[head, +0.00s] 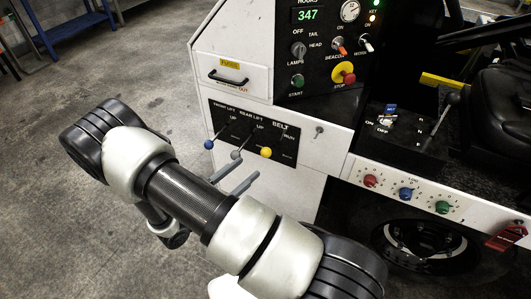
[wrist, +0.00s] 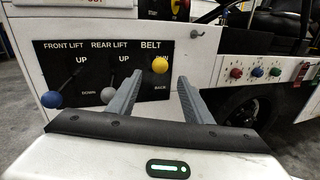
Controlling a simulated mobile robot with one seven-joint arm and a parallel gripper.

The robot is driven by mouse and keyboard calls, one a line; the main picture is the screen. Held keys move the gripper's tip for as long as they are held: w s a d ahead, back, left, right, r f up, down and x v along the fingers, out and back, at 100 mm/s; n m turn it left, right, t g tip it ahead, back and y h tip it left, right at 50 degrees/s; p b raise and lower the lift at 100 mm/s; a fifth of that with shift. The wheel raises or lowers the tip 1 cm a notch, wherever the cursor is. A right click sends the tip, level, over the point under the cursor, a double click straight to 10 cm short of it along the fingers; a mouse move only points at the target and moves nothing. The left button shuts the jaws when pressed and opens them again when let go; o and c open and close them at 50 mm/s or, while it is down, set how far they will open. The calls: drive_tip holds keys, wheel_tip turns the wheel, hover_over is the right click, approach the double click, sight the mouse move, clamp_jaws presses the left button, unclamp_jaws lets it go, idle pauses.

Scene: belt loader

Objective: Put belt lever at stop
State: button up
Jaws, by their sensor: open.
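The belt lever has a yellow ball knob (head: 266,152) and stands on the black lever panel (head: 228,122) under the word BELT. In the wrist view the yellow knob (wrist: 160,65) sits above the word BACK and hides part of the panel behind it. The middle label is not readable, so I cannot tell the exact lever position. My gripper (head: 243,169) is open and empty, in front of and below the knob. In the wrist view its two grey fingers (wrist: 161,78) point at the panel, with the knob between and beyond their tips, apparently untouched.
The rear lift lever with a grey knob (wrist: 108,95) and the front lift lever with a blue knob (wrist: 52,99) stand left of the belt lever. A key-like stub (head: 319,131) is right of the panel. A drawer handle (head: 228,78) and yellow-ringed stop button (head: 343,74) are above.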

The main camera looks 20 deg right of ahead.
sight(262, 155)
drive_tip(key=x, duration=1)
drive_tip(key=shift+w+d, duration=0.1)
drive_tip(key=shift+d, duration=0.05)
